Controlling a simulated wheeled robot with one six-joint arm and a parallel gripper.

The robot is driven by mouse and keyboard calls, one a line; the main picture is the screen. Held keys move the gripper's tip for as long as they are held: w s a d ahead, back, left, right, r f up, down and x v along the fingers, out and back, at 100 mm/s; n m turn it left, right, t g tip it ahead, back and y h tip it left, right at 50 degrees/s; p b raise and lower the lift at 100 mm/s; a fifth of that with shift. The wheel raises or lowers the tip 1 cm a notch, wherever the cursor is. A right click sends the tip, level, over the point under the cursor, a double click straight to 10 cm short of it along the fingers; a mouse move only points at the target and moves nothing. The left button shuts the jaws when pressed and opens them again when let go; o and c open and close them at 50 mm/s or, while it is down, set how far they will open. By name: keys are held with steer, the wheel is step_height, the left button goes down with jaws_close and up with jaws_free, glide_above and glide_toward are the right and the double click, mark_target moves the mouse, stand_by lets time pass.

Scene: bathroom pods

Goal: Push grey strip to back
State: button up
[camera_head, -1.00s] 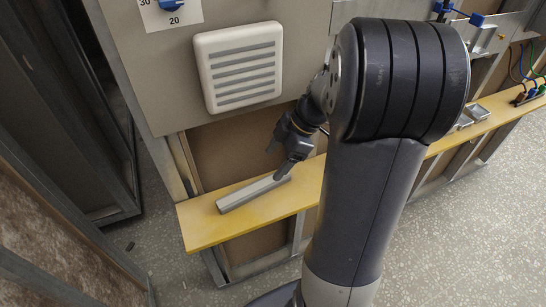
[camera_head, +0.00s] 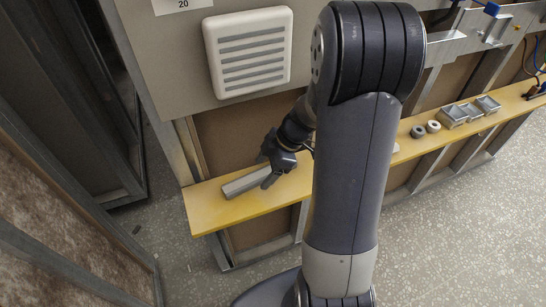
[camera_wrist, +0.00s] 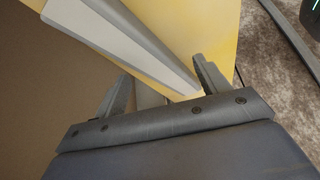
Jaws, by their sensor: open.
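The grey strip (camera_head: 244,183) lies lengthwise on the left part of the yellow shelf (camera_head: 212,211). My gripper (camera_head: 272,170) is at the strip's right end and hides part of that end in the head view. In the wrist view the strip (camera_wrist: 125,38) runs from the top left down to the space between my open fingers (camera_wrist: 165,80). The strip's near end is close to the right finger. I cannot tell whether either finger touches it.
A white vent grille (camera_head: 248,52) is on the grey panel above the shelf. Small rings (camera_head: 425,129) and metal boxes (camera_head: 468,112) sit farther right on the shelf. A metal-framed wall stands at the left. The shelf left of the strip is bare.

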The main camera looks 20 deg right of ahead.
steer(key=shift+a+f, duration=0.25)
steer(key=shift+f, duration=0.3)
steer(key=shift+c, duration=0.4)
steer(key=shift+w, duration=0.1)
steer(key=c, duration=1.2)
